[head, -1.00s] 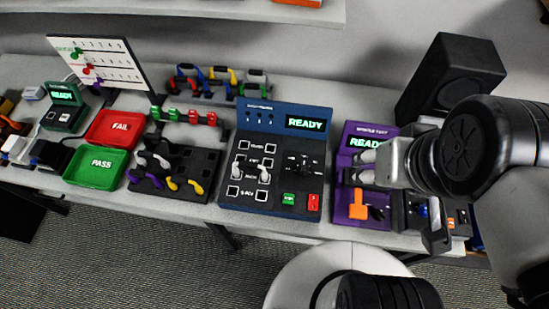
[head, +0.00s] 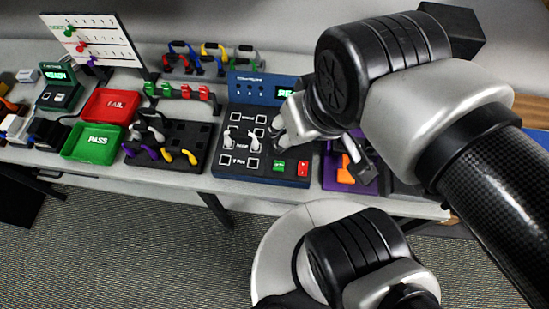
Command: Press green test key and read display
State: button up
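The blue test box (head: 226,172) stands on the bench in the middle of the head view. Its green key (head: 279,166) is at the lower right of the panel, beside a red key (head: 303,168). Its display (head: 285,92) shows green letters "RE"; my arm hides the rest. My gripper (head: 278,132) is over the right part of the panel, up and apart from the green key in the picture. I cannot tell whether its fingers are open or shut, or its exact height.
A purple station with an orange part (head: 345,170) is at the right, partly behind my arm. Red FAIL (head: 110,104) and green PASS (head: 92,142) trays and a black cable holder (head: 190,135) are at the left.

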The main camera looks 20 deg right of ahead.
dwell(0.5)
grip_shut()
dwell(0.4)
dwell(1.3)
